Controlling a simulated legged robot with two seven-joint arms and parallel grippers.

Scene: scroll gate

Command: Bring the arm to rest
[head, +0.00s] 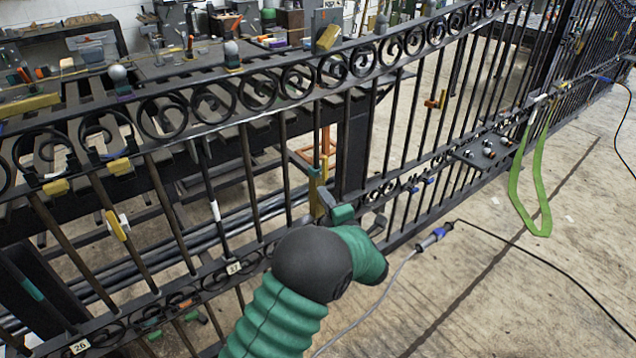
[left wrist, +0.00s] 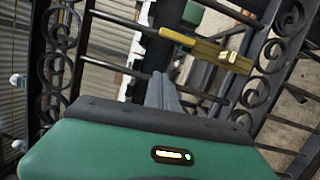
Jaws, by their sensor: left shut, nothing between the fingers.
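My left gripper (head: 327,196) is close to the black scroll gate (head: 200,100), near its middle upright. In the left wrist view my left gripper (left wrist: 162,88) has its grey fingers shut together with nothing between them. A yellow clamp-like piece (left wrist: 208,47) lies just beyond the fingertips in that view; the yellow piece on the gate (head: 318,190) also shows in the head view, beside the gripper. I cannot tell whether the fingers touch it. My right gripper is not in view.
Workbenches with tools (head: 170,65) stand behind the gate. A green strap (head: 530,185) hangs from the gate at right. The concrete floor (head: 540,290) at lower right is mostly clear.

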